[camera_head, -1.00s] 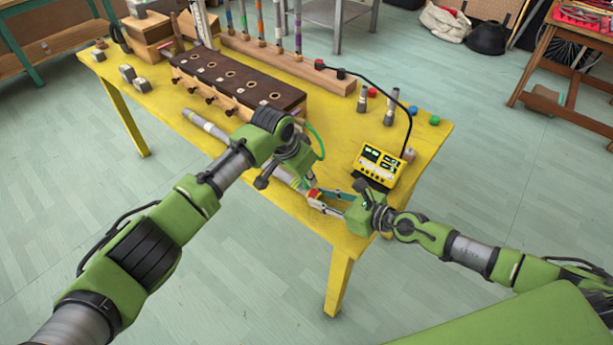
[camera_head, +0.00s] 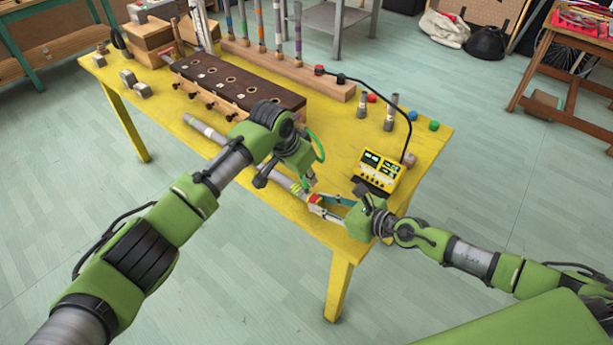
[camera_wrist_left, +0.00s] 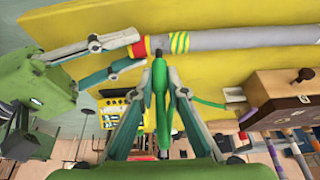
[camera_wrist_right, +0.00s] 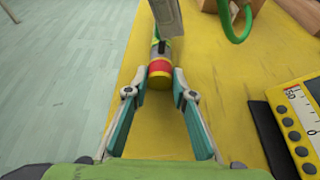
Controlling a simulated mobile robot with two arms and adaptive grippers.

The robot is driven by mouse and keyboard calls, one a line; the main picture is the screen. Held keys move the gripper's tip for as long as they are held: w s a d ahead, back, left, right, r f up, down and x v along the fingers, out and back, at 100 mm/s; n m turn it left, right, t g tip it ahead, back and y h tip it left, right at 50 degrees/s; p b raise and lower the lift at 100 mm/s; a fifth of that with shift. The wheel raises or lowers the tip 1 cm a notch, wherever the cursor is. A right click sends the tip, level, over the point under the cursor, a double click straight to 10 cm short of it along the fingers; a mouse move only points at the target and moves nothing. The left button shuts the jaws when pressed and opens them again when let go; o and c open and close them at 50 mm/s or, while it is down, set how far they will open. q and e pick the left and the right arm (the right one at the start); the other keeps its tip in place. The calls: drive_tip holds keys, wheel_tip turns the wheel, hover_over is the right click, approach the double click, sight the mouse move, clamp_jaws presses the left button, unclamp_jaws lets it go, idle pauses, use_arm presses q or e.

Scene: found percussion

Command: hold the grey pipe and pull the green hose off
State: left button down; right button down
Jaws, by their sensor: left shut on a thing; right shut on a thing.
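The long grey pipe (camera_head: 208,131) lies along the front of the yellow table, and its banded end is at the right. My right gripper (camera_head: 318,204) is shut on the pipe near its red band (camera_wrist_right: 159,68). A green and yellow striped band (camera_wrist_left: 180,42) wraps the pipe close by. My left gripper (camera_wrist_left: 160,75) is shut on the green hose (camera_wrist_left: 161,97), just beside the pipe. The hose's dark tip (camera_wrist_left: 158,56) points at the pipe's side and looks apart from it. The hose also shows curving behind my left gripper in the head view (camera_head: 318,146).
A yellow meter (camera_head: 379,171) with a black cable stands right of my grippers. A dark-topped wooden block with holes (camera_head: 240,83) is behind the pipe. Small grey cylinders (camera_head: 390,112) and coloured balls (camera_head: 434,126) stand at the back right. The table's front edge (camera_head: 300,222) is close.

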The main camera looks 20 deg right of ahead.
use_arm(q)
drive_tip(key=shift+r, duration=0.15)
drive_tip(key=shift+r, duration=1.4)
use_arm(e)
drive_tip(key=c, duration=1.6)
unclamp_jaws()
drive_tip(key=shift+c, duration=0.2)
drive_tip(key=v, duration=1)
drive_tip(key=shift+s+d+f, duration=0.1)
drive_tip(key=shift+s, duration=0.15)
drive_tip(key=shift+v, duration=0.8)
drive_tip(key=shift+w, duration=0.1)
